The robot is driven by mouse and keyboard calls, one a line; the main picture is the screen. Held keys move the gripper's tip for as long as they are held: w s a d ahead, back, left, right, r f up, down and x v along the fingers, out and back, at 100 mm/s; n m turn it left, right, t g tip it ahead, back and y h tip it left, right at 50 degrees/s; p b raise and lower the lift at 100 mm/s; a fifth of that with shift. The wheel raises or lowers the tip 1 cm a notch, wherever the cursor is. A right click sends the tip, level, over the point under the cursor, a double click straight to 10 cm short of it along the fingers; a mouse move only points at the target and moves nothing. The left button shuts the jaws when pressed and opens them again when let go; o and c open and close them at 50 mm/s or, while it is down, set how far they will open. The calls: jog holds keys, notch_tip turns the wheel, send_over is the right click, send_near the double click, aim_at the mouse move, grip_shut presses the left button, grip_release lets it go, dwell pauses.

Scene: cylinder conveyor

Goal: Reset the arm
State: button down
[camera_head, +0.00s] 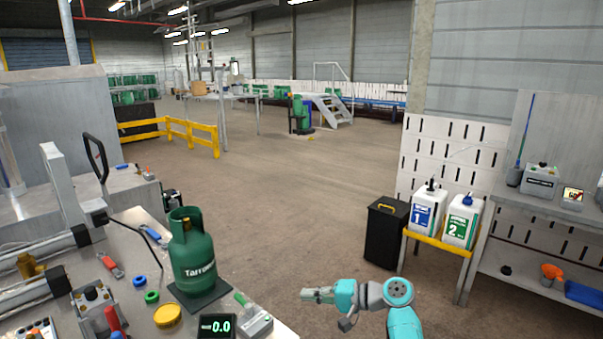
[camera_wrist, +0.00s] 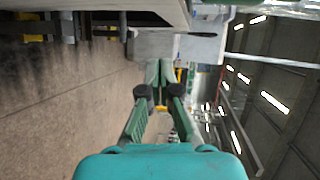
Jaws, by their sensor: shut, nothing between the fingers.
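My arm shows at the bottom right of the head view, teal and grey, with my gripper (camera_head: 308,295) pointing left. It is over open floor, to the right of the bench that carries a green gas cylinder (camera_head: 192,248). In the wrist view, which is turned sideways, the two green fingers of my gripper (camera_wrist: 160,68) meet at their tips. Nothing is between them. The gripper is apart from the cylinder and the bench.
The bench (camera_head: 240,295) holds a scale display (camera_head: 216,326), caps and tools. A black bin (camera_head: 386,232) and a yellow-edged stand (camera_head: 440,241) with two white containers are at the right. A workbench (camera_head: 540,202) stands farther right. The middle floor is clear.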

jog(key=s+d+f+m+t+h, duration=0.1)
jog(key=s+d+f+t+h, duration=0.1)
jog(key=s+f, duration=0.6)
jog(key=s+d+f+m+t+h, duration=0.1)
jog(key=s+f+m+t+h, duration=0.2)
jog(key=f, duration=0.9)
jog(key=s+d+f+n+t+h, duration=0.1)
jog(key=s+d+f+h, duration=0.3)
jog(key=s, duration=0.6)
jog(key=s+d+f+h, duration=0.1)
jog(key=s+d+f, duration=0.3)
jog(key=s, duration=0.6)
jog(key=s+d+r+n+t+h, duration=0.1)
jog(key=s+d+r+h, duration=0.1)
jog(key=s, duration=0.6)
jog(key=s+d+r+n+t+h, duration=0.1)
jog(key=s+r, duration=0.1)
jog(key=s, duration=0.7)
jog(key=s+d+r+n+t, duration=0.1)
jog(key=s+r+n, duration=0.1)
jog(key=s+r, duration=0.4)
jog(key=s+d+r+n+t+h, duration=0.1)
jog(key=s+r+n, duration=0.1)
jog(key=s+r, duration=0.5)
notch_tip(320, 180, up, 4)
jog(key=shift+r, duration=0.15)
